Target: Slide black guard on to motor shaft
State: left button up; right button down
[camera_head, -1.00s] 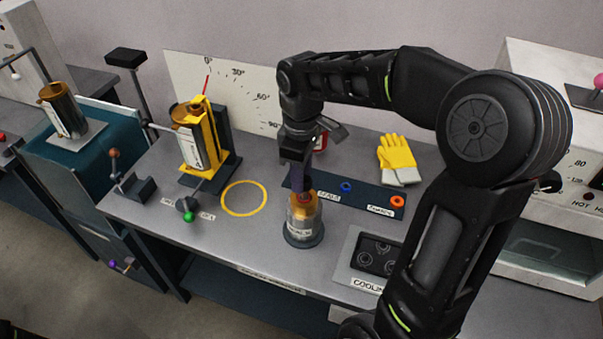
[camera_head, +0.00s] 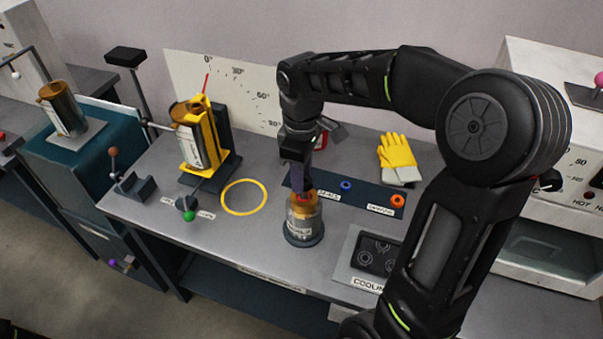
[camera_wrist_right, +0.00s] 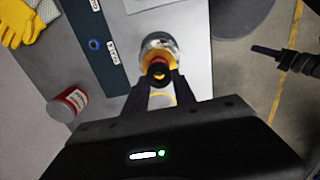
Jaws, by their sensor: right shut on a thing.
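The motor (camera_head: 304,222) stands upright on a dark round base near the bench's front. It is a silver canister with a gold-orange upper part, and also shows in the right wrist view (camera_wrist_right: 151,43). My right gripper (camera_head: 302,189) points down directly over it. In the right wrist view the gripper (camera_wrist_right: 158,82) is shut on the black guard (camera_wrist_right: 158,72), a small dark ring held above the motor's top. Red shows beside the ring. The ring hides the shaft, so I cannot tell how far it is on.
A dark rack with a blue ring (camera_head: 346,186) and an orange ring (camera_head: 397,200) lies behind the motor. A cooling tray (camera_head: 352,270) is to the right. Yellow gloves (camera_head: 397,152) lie behind. A yellow tilting stand (camera_head: 208,140) and painted yellow circle (camera_head: 225,205) are left.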

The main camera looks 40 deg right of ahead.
jog(key=shift+f+b, duration=0.8)
jog(key=shift+f, duration=0.4)
jog(key=c, duration=0.9)
grip_release()
jog(key=shift+c, duration=0.2)
jog(key=shift+r, duration=0.1)
notch_tip(320, 180, up, 8)
jog(key=shift+f, duration=0.15)
jog(key=shift+f, duration=0.1)
dwell(0.3)
